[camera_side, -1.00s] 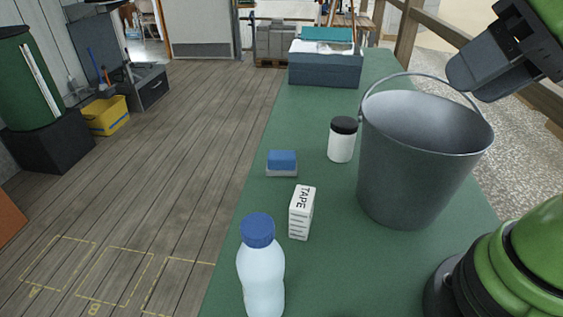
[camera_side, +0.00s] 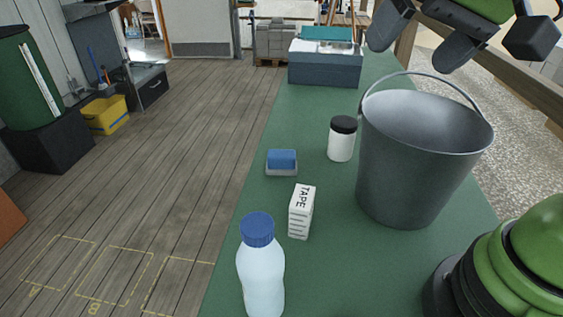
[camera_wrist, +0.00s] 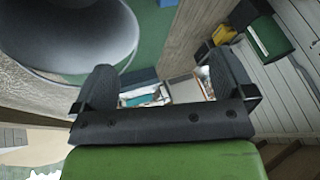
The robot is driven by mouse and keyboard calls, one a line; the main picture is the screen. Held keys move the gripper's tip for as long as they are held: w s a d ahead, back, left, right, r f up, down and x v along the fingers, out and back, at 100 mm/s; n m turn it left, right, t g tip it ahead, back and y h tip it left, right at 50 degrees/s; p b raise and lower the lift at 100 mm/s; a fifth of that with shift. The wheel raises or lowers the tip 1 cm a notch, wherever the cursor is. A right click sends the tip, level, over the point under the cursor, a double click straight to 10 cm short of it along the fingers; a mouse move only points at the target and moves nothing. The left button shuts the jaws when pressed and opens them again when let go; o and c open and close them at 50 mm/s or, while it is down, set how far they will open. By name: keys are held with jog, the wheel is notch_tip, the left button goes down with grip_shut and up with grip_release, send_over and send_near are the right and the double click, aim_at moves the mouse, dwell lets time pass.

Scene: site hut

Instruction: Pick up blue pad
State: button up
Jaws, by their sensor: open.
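The blue pad (camera_side: 282,159) is a small block, blue on top with a pale lower layer. It lies flat on the green table top, near its left edge, in the side view. My gripper (camera_side: 409,52) is open and empty, high above the table near the bucket's far rim, well apart from the pad. In the wrist view my gripper (camera_wrist: 163,62) shows two dark fingers spread apart with nothing held between them.
A metal bucket (camera_side: 415,165) with a raised handle stands right of the pad. A black-lidded white jar (camera_side: 342,140), a TAPE box (camera_side: 301,212) and a blue-capped bottle (camera_side: 261,270) stand nearby. A grey-blue box (camera_side: 325,70) sits at the far end.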

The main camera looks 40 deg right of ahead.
jog(key=w+f+m+g+h, duration=0.1)
jog(key=w+f, duration=0.3)
jog(key=w, duration=0.6)
jog(key=m+g+h, duration=0.1)
jog(key=g+h, duration=0.1)
jog(key=h, duration=0.1)
send_near(281, 154)
jog(key=x, duration=0.5)
jog(key=shift+d, duration=0.15)
jog(key=x, duration=0.5)
jog(key=shift+w+f, duration=0.15)
jog(key=shift+f, duration=0.2)
jog(key=c, duration=1)
